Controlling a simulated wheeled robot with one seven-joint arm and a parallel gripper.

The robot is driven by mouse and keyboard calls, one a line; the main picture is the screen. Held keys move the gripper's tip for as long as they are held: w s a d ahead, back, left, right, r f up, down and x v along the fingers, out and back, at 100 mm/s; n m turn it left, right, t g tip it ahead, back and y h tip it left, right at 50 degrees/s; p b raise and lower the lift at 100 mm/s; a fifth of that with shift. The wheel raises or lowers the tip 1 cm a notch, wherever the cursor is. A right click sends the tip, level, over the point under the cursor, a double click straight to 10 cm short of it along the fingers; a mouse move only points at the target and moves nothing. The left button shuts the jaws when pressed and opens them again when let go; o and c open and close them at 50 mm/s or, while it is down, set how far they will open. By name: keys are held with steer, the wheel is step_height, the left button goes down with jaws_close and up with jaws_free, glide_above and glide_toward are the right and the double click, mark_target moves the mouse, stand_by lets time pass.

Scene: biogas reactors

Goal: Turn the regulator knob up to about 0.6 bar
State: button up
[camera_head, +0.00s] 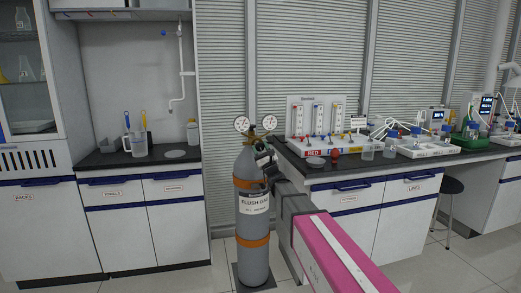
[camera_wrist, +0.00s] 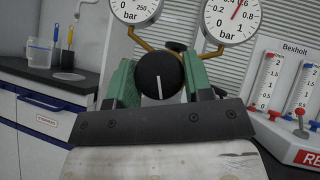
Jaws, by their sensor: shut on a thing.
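The black regulator knob (camera_wrist: 160,77) has a white line on its face, standing nearly upright. My gripper (camera_wrist: 159,82) is shut on it, with a green pad on either side. Above right is the low-pressure gauge (camera_wrist: 233,20), marked to 1 bar; its red needle points up and slightly right, near the 0.6 mark, and the dial's top is cut off. The high-pressure gauge (camera_wrist: 135,8), marked to 250 bar, is mostly cut off. In the head view, the regulator sits atop the grey gas cylinder (camera_head: 251,224), labelled FLUSH GAS, and my arm hides the knob.
The bench (camera_head: 345,176) right of the cylinder carries a flowmeter panel (camera_head: 316,116), a red-capped item (camera_head: 335,155) and beakers. A left counter (camera_head: 105,158) holds a jug (camera_head: 138,143). Floor shows left of the cylinder.

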steer(key=shift+m+t+h, duration=0.7)
steer(key=shift+m+h, duration=0.3)
steer(key=shift+m, duration=0.2)
steer(key=shift+y, duration=0.3)
steer(key=o, duration=0.9)
steer(key=shift+s, duration=0.1)
steer(key=v, duration=1)
steer(key=shift+s+d+f, duration=0.15)
steer(key=shift+s+f, duration=0.05)
steer(key=shift+s, duration=0.05)
